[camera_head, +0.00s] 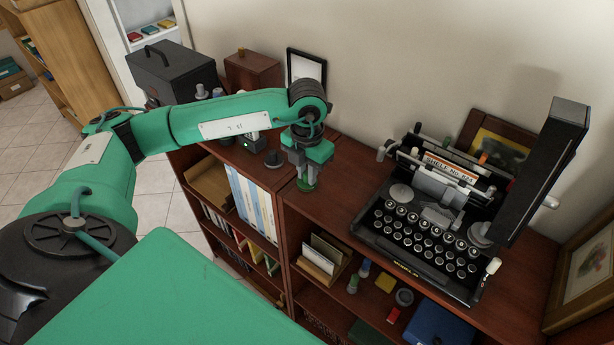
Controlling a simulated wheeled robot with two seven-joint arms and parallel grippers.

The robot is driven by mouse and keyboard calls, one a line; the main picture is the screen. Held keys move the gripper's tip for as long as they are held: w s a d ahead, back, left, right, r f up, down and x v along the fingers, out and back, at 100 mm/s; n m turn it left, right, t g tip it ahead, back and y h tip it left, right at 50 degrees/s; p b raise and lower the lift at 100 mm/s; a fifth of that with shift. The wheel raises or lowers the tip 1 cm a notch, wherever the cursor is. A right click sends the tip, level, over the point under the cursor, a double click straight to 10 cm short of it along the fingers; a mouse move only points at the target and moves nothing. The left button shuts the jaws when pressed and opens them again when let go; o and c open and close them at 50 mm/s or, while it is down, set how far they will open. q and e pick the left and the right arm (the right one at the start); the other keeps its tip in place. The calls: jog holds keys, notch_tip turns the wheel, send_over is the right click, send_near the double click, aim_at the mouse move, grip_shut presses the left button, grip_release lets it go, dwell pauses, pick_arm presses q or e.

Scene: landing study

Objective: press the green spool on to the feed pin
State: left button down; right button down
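My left gripper (307,173) points down over the top of the dark red-brown bookcase, left of the typewriter. A small green spool (306,185) is at its fingertips, and the gripper looks shut on it. The spool is low over the wood; I cannot tell whether it touches. The black typewriter (417,239) stands to the right, with a grey round spool part (402,193) at its left and another (479,234) at its right. I cannot make out a bare feed pin. My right gripper is not in view.
A long dark box-like shape (553,150) rises over the typewriter's right side. A dark case (172,70), a wooden box (252,71) and a picture frame (306,68) stand along the back left. Bare wood (335,208) lies between gripper and typewriter.

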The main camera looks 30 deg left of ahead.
pick_arm(q)
jog(key=shift+r, duration=0.4)
jog(key=shift+r+p, duration=1.15)
jog(key=shift+r, duration=0.9)
jog(key=c, duration=2)
grip_release()
grip_shut()
